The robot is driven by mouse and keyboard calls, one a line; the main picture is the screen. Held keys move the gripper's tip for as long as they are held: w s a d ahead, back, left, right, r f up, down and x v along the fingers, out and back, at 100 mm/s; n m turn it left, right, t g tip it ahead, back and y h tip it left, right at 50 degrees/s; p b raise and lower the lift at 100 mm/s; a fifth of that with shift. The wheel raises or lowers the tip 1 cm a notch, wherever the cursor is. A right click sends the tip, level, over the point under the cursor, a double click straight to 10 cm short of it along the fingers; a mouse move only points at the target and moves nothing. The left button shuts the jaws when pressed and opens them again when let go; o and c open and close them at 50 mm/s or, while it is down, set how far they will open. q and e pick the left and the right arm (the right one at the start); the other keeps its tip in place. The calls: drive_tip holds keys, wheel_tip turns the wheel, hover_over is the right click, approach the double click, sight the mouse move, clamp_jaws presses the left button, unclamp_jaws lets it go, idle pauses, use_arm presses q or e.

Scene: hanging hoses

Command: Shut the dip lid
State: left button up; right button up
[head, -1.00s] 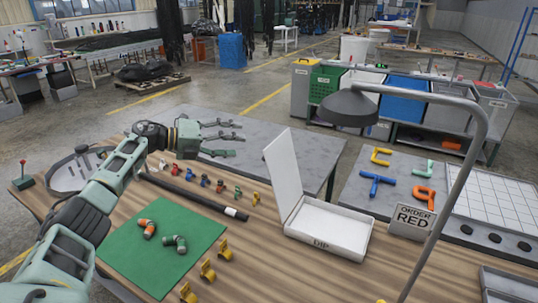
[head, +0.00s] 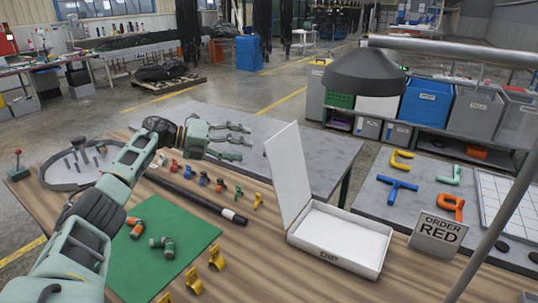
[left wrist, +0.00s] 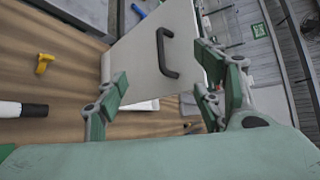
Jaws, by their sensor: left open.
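The white dip box (head: 340,238), labelled DIP, sits on the wooden table with its hollow facing up. Its white dip lid (head: 290,172) stands raised at the box's left side, leaning back a little. My left gripper (head: 238,142) is open and empty to the left of the lid, apart from it in the head view. In the left wrist view the lid (left wrist: 140,48) shows its outer face with a black handle (left wrist: 161,52), seen between the open fingers (left wrist: 163,88). Whether a finger touches the lid cannot be told. My right gripper is not in view.
A lamp (head: 375,75) on a grey pole (head: 500,225) stands at the right. An ORDER RED sign (head: 438,234) is right of the box. Several small coloured clips, a black bar (head: 195,196) and a green mat (head: 185,228) lie to the left.

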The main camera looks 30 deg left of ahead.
use_arm(q)
drive_tip(key=shift+b+x, duration=0.95)
drive_tip(key=shift+x, duration=3.65)
drive_tip(key=shift+c, duration=0.2)
